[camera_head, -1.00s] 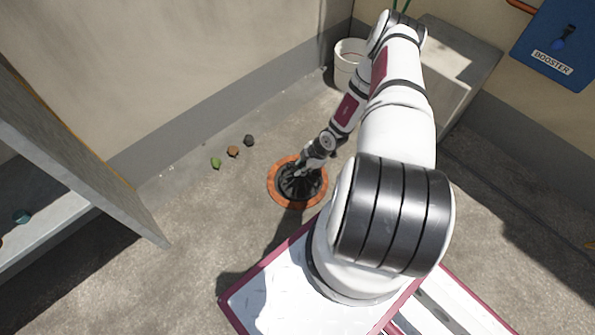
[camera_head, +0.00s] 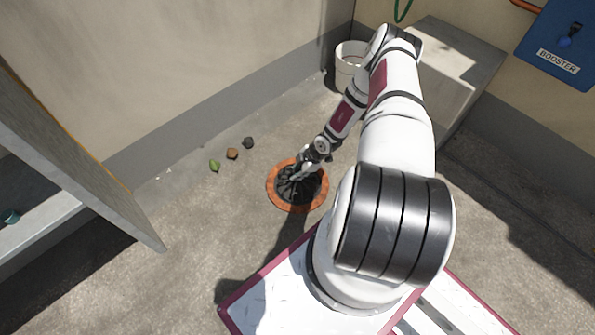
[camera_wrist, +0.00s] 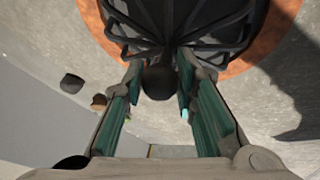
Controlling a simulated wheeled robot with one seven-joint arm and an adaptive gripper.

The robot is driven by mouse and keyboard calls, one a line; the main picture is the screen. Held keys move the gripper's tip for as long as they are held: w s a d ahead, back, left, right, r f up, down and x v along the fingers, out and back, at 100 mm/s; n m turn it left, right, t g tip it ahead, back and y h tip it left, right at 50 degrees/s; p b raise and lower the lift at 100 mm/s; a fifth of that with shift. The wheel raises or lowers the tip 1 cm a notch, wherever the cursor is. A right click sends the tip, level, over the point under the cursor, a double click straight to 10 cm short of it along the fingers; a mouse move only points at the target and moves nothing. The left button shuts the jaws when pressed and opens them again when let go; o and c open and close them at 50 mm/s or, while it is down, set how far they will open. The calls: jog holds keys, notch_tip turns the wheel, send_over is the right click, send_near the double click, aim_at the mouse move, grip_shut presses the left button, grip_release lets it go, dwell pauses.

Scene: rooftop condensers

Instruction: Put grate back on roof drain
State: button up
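The roof drain (camera_head: 275,201) shows as an orange ring in the floor in the head view. The black, ribbed, domed grate (camera_head: 292,194) sits inside the ring, and it looks roughly centred; whether it is fully seated I cannot tell. In the wrist view the grate (camera_wrist: 222,32) fills the top middle, with the ring (camera_wrist: 268,40) around it. A round dark knob (camera_wrist: 160,83) on the grate lies between the fingertips of my gripper (camera_wrist: 159,72). The fingers stand apart on either side of the knob, with narrow gaps visible. In the head view my gripper (camera_head: 296,174) reaches down over the grate.
Green (camera_head: 214,166), brown (camera_head: 232,154) and dark (camera_head: 248,143) small lumps lie on the floor left of the drain. A white bucket (camera_head: 349,64) and a grey block (camera_head: 455,65) stand at the back. A shelf unit (camera_head: 100,175) is at left. Floor left of the drain is mostly clear.

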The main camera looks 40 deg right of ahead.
jog(key=shift+o, duration=1.3)
jog(key=shift+r, duration=0.15)
